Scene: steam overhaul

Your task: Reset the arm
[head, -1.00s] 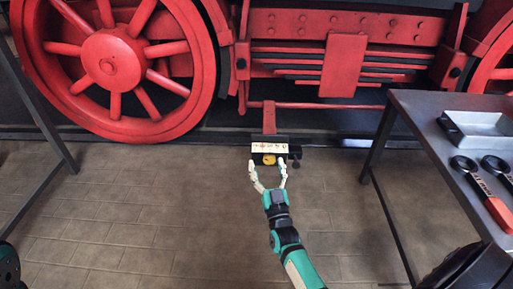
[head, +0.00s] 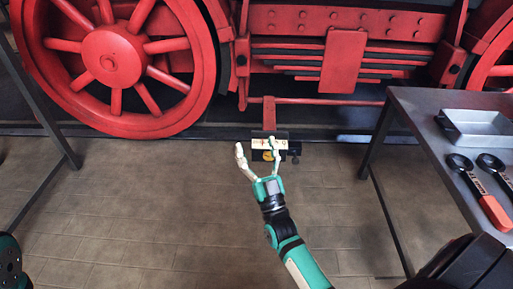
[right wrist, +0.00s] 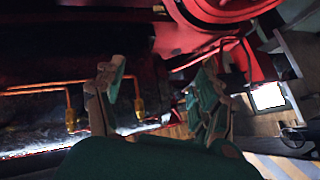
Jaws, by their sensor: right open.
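My right gripper (head: 257,160) is open, with its pale fingers spread and nothing between them that I can make out. In the head view it reaches up from the bottom toward a small box with a white label and a yellow round part (head: 268,155), at the foot of the locomotive. The fingers overlap this box in the picture; I cannot tell whether they touch it. In the right wrist view the gripper (right wrist: 160,90) shows two separated fingers with teal pads, before the dark underside of the red locomotive. My left gripper is not in view.
A red spoked wheel (head: 112,58) and the red locomotive frame (head: 343,62) stand across the back. The tiled floor (head: 130,215) at left is clear.

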